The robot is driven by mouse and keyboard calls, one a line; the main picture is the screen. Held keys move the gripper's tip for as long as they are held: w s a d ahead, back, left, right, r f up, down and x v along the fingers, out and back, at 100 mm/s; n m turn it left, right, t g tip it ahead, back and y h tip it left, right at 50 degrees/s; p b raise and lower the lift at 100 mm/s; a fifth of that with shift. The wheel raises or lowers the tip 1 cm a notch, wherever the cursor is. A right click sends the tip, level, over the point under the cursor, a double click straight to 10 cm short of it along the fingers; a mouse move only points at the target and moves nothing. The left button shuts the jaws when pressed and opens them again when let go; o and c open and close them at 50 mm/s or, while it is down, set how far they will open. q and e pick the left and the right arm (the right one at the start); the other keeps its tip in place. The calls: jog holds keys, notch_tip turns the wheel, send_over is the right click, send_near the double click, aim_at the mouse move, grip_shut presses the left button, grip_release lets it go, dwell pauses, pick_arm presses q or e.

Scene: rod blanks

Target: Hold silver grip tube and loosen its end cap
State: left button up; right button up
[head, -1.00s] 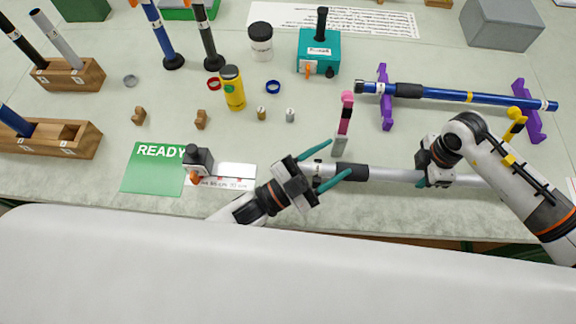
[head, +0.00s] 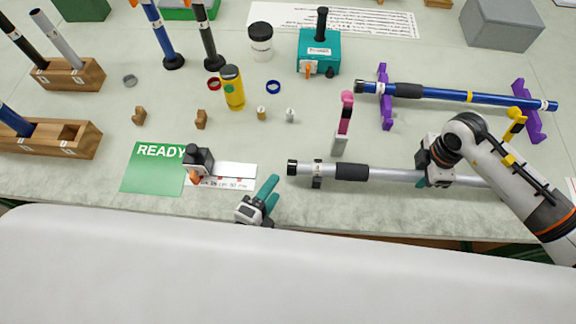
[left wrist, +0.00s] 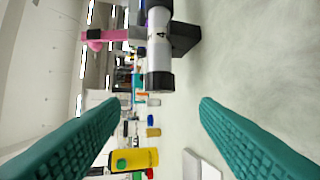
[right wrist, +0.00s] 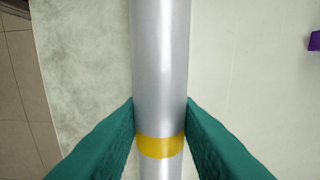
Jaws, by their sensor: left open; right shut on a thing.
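The silver grip tube (head: 390,173) lies roughly level near the table's front edge, with a dark grip section and a black end cap (head: 292,167) at its left end. The cap is on the tube; it also shows in the left wrist view (left wrist: 160,82). My right gripper (head: 430,180) is shut on the tube's silver shaft, beside a yellow band (right wrist: 160,146) in the right wrist view. My left gripper (head: 271,192) is open and empty, a short way left of and in front of the cap, not touching it. A small black support (head: 317,180) sits under the tube near the cap.
A pink-topped upright (head: 345,120) stands just behind the tube. A blue tube (head: 450,96) rests on purple stands (head: 385,97). A green READY mat (head: 150,170) and a small black device (head: 198,160) lie left of my left gripper. A yellow bottle (head: 233,90) stands further back.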

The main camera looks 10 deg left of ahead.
aim_at(288, 169)
pick_arm(q)
jog(key=x, duration=0.8)
jog(key=shift+w+d, duration=0.1)
jog(key=shift+w, duration=0.1)
jog(key=c, duration=1)
